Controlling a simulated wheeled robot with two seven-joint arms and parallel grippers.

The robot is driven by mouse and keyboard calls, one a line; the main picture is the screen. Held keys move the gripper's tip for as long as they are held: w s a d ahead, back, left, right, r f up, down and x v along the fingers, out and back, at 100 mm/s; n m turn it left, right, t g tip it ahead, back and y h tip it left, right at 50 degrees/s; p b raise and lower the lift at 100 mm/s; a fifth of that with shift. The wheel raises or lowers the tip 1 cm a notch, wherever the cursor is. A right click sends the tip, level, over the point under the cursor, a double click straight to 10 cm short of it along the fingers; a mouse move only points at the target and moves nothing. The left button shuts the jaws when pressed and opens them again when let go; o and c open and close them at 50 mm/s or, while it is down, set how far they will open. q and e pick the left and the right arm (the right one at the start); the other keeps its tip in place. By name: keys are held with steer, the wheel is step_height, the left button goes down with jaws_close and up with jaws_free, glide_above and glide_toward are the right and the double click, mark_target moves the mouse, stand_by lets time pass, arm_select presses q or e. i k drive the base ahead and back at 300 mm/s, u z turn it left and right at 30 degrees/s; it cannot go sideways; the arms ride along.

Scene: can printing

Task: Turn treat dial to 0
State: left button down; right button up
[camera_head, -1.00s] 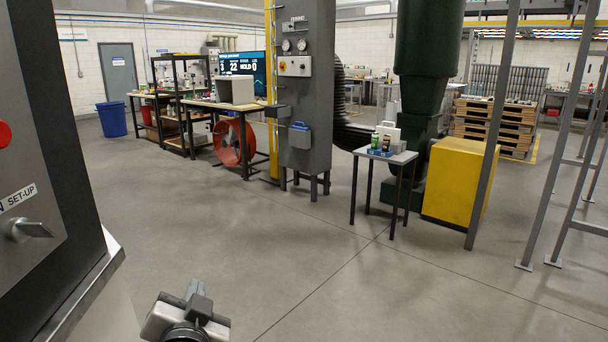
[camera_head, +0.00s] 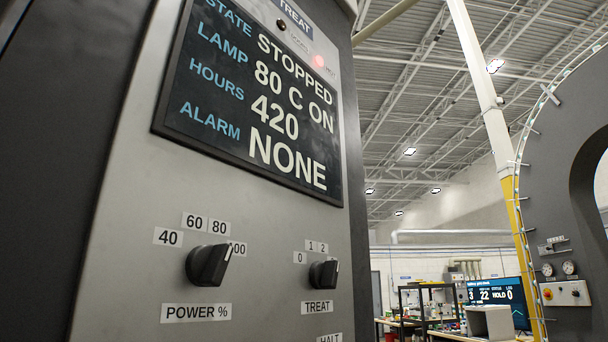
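The treat dial (camera_head: 323,274) is a small black knob on the grey machine panel (camera_head: 120,250), above a TREAT label (camera_head: 317,307). The marks 0, 1 and 2 run around its upper side, with 0 at the left and 2 at the upper right. Its pointer edge appears turned to the upper right, toward 2. Neither of my grippers is in view, and nothing touches the dial.
A larger power dial (camera_head: 208,265) sits left of the treat dial, turned toward 100. A screen (camera_head: 260,95) above reads STOPPED, lamp 80 C ON, hours 420, alarm NONE. A HALT label (camera_head: 329,338) is cut off below. A grey machine (camera_head: 560,200) stands at the right.

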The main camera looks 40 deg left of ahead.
mark_target(322, 275)
steer(key=k, duration=0.75)
steer(key=z, duration=0.9)
steer(key=i, duration=0.65)
steer(key=u, duration=2.1)
steer(key=i, duration=0.5)
